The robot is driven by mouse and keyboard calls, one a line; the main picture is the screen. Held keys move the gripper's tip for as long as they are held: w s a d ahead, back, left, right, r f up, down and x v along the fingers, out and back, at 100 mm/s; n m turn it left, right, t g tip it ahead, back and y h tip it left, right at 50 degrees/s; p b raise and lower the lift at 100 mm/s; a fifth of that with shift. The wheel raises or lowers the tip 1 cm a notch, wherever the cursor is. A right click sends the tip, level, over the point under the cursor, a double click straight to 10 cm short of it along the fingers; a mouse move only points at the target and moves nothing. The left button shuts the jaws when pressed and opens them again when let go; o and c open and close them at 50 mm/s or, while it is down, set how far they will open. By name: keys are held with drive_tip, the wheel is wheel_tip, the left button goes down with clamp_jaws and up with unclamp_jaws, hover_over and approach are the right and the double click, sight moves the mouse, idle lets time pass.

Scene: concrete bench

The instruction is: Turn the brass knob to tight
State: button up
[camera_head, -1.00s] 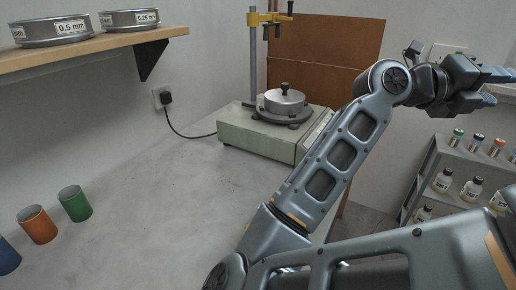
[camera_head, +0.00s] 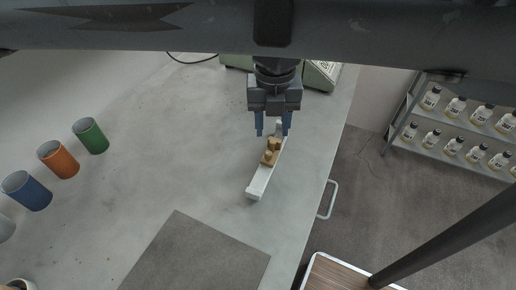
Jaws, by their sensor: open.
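A small brass knob (camera_head: 268,157) sits on a pale, narrow bar-like fixture (camera_head: 258,184) on the concrete bench (camera_head: 190,160). A second brass-coloured piece (camera_head: 274,143) is right behind it, and I cannot tell whether the two are joined. My gripper (camera_head: 272,132) points down at the far end of the fixture, with its two blue fingers apart and nothing between them. The fingertips appear just behind the brass parts in the picture. I cannot tell their height above the fixture. Any marking for tight is too small to see.
Green (camera_head: 91,136), orange (camera_head: 59,159) and blue (camera_head: 27,190) cups stand at the left. A dark grey mat (camera_head: 195,258) lies at the front. A green machine (camera_head: 321,75) stands behind my gripper. Bottle shelves (camera_head: 455,120) are at the right, beyond the bench edge.

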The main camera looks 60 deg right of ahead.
sight(268, 153)
drive_tip(key=shift+w+a+f, duration=0.2)
drive_tip(key=shift+w+a, duration=0.05)
wheel_tip(268, 153, down, 7)
drive_tip(key=shift+f+p, duration=0.2)
drive_tip(key=shift+p, duration=0.25)
drive_tip(key=shift+c, duration=0.2)
clamp_jaws()
